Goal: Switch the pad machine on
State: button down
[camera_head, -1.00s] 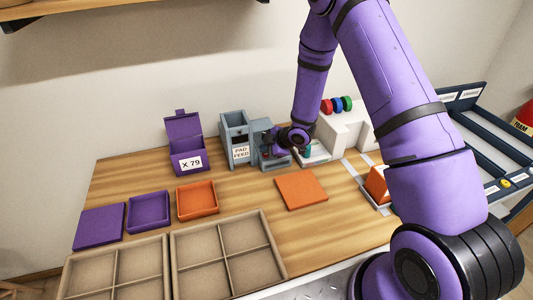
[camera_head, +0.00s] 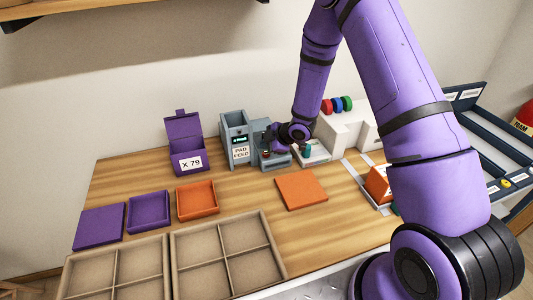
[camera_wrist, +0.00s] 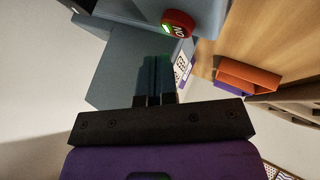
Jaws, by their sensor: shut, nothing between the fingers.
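The pad machine (camera_head: 235,135) is a blue-grey box with a white PAD FEED label, at the back of the table.
A purple box marked X 79 (camera_head: 190,162) stands left of the machine. An orange pad (camera_head: 301,190), purple and orange trays, and divided beige trays (camera_head: 225,255) lie in front. A white stand with red, blue and green discs (camera_head: 337,105) is to the right.

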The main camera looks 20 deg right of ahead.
aim_at(266, 154)
notch_tip(266, 154, up, 6)
dwell(0.8)
dwell(1.1)
